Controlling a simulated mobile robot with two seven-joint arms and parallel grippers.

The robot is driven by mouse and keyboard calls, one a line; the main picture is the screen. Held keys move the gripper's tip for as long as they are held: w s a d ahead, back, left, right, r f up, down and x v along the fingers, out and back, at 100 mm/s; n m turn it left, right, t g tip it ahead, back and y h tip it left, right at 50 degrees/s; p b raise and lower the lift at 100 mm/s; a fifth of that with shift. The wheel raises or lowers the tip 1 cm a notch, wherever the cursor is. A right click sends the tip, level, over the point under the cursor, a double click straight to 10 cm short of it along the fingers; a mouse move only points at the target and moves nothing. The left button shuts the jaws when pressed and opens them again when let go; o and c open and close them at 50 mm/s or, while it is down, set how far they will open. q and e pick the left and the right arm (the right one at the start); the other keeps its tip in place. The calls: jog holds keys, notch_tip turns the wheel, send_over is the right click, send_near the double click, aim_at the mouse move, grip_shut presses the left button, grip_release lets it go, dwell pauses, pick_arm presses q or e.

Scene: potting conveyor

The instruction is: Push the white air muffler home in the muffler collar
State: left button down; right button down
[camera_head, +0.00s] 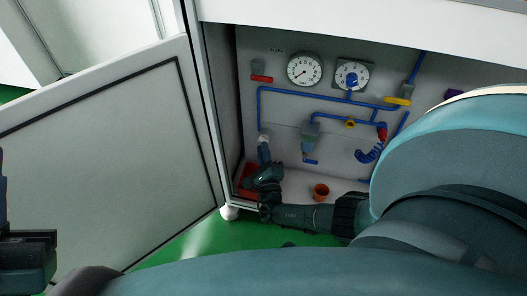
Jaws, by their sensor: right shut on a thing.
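The white air muffler (263,139) is a small pale piece below the lower end of the left blue pipe, inside the open cabinet. My right gripper (263,146) reaches up from below and is shut on the muffler. The muffler collar is not clear at this size; the muffler's top is close to the pipe end, and I cannot tell how deep it sits. A dark part of my left arm (28,255) shows at the left edge; whether its jaws are open or shut is not clear.
The cabinet door (110,150) stands open at left. Two gauges (304,69), blue pipes (310,93), a filter bowl (309,138) and a coiled blue hose (369,153) line the back wall.

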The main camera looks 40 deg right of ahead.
jog(key=shift+m, duration=0.5)
jog(key=c, duration=1.3)
grip_release()
jog(key=shift+c, duration=0.2)
jog(key=shift+f, duration=0.1)
